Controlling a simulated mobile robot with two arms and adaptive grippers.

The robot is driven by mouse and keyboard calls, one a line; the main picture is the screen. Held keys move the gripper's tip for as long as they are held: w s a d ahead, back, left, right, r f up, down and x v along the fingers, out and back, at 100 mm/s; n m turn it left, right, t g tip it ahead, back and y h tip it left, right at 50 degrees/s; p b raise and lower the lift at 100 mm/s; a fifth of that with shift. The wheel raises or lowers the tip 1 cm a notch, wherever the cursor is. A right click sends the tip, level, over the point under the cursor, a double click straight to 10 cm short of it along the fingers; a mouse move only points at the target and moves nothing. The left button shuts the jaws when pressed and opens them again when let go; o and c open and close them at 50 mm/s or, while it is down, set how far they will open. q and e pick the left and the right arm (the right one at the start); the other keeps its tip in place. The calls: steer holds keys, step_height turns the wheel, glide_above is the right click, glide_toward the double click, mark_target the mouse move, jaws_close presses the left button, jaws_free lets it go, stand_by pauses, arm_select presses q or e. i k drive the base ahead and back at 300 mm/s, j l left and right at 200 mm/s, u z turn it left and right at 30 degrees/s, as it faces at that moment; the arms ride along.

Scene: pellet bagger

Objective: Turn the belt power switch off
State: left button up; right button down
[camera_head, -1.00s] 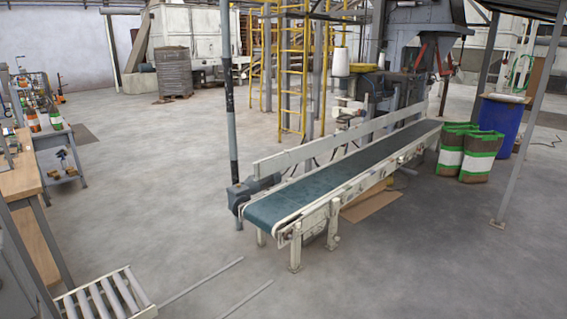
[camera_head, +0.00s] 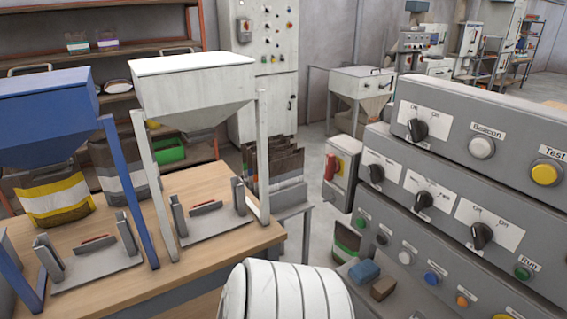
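A grey stepped control panel (camera_head: 450,160) fills the right side. Its top tier has a black rotary knob (camera_head: 418,128) with a plate that seems to read Off and On. The middle tier has several more black knobs, including one (camera_head: 481,235) near a similar plate. A grey box with a red handle (camera_head: 333,166) on a yellow backing stands just left of the panel. I cannot read which of these is the belt power switch, and the knob settings are not clear. Neither of my grippers is in view.
A wooden bench (camera_head: 195,195) at left holds a blue hopper (camera_head: 45,115) and a white hopper (camera_head: 195,90) on stands. A tall cabinet (camera_head: 262,65) stands behind. A white ribbed rounded shape (camera_head: 285,292) is at the bottom centre.

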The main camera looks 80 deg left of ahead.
mark_target(332, 165)
steer(key=u, duration=2.35)
